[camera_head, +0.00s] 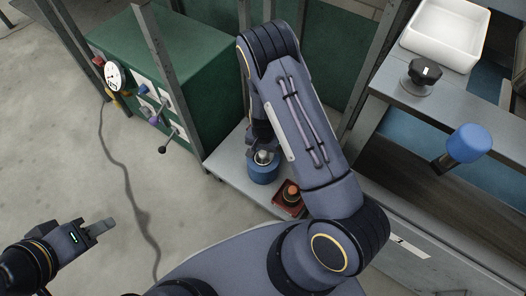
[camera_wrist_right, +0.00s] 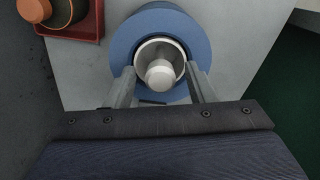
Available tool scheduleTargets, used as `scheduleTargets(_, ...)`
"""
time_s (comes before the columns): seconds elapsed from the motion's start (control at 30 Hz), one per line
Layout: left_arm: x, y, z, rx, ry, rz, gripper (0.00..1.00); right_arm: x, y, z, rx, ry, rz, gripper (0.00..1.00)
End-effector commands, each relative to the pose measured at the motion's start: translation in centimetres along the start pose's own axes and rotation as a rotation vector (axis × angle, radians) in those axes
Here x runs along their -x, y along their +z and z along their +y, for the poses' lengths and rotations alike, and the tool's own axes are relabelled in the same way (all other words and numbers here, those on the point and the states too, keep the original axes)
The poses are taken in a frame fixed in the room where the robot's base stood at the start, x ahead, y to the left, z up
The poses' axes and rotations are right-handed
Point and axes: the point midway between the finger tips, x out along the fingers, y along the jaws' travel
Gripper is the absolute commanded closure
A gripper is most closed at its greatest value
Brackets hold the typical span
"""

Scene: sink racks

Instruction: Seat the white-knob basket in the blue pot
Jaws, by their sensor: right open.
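The blue pot (camera_head: 263,175) stands on a low grey shelf; the right wrist view shows its wide blue rim (camera_wrist_right: 136,38) from above. The white-knob basket sits within the pot's opening, its round white knob (camera_wrist_right: 160,73) in the middle and its pale rim around it. How deep it sits I cannot tell. My right gripper (camera_wrist_right: 160,76) is open above the pot, one finger on each side of the knob, with gaps between. In the head view the right gripper (camera_head: 262,148) is partly hidden by its arm. My left gripper (camera_head: 98,226) is far off at lower left, over bare floor.
A red tray (camera_head: 280,207) holding a brown and orange object stands beside the pot. A green cabinet (camera_head: 200,60) with gauge and levers is at the left. A sink counter with a white basin (camera_head: 445,30), black knob and blue-headed object is at the right.

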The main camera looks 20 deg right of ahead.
Motion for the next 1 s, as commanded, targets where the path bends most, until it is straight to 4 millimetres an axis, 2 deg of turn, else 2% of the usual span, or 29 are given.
scheduleTargets(0.3,2.6,-1.3,1.2,0.000,0.000,0.000,0.64,6.7,-0.1,-0.1,0.000,-0.003,0.002,0.51)
scheduleTargets(0.5,3.7,-1.9,1.7,0.000,0.000,0.000,0.64,10.3,0.0,-0.1,0.001,-0.002,0.002,0.51)
scheduleTargets(0.7,4.1,-2.1,1.9,0.000,0.000,0.000,0.64,11.8,0.0,0.0,0.000,0.000,0.001,0.51)
scheduleTargets(1.0,4.1,-2.1,1.9,0.000,0.000,0.000,0.64,11.9,0.0,0.0,0.000,0.000,0.000,0.51)
